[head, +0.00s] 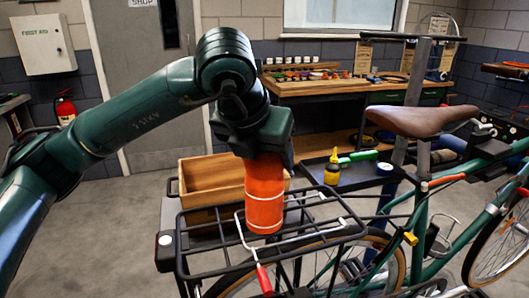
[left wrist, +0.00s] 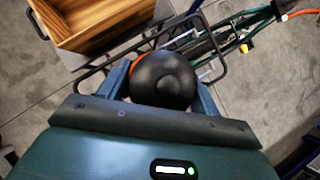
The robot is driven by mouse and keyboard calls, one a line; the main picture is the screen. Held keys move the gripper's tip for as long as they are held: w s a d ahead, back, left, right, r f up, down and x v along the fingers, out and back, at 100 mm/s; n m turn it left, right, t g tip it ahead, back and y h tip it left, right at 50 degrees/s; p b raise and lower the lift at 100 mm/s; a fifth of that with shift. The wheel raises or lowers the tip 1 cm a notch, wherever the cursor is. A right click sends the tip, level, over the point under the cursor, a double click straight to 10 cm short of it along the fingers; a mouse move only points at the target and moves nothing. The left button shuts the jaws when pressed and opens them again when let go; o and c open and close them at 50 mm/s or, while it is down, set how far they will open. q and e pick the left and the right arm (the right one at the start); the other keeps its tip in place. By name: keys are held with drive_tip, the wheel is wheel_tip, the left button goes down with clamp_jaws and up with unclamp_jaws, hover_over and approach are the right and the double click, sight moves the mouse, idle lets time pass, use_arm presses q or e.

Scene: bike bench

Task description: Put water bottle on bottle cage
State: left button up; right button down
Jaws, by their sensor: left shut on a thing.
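An orange water bottle (head: 264,200) with pale bands hangs upright below my left gripper (head: 265,155) in the head view, in front of or above the black rear rack. In the left wrist view my left gripper (left wrist: 165,90) is shut around the bottle's round black cap (left wrist: 164,80). A dark holder, apparently the bottle cage (head: 432,239), shows small on the green bike frame (head: 458,172), to the right of the bottle and apart from it. My right gripper is not in view.
The black wire rack (head: 340,228) lies under the bottle. A wooden crate (head: 205,185) is behind it. A tray with a yellow bottle (head: 332,168) is behind the bike.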

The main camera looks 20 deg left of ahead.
use_arm(q)
drive_tip(key=o, duration=1.7)
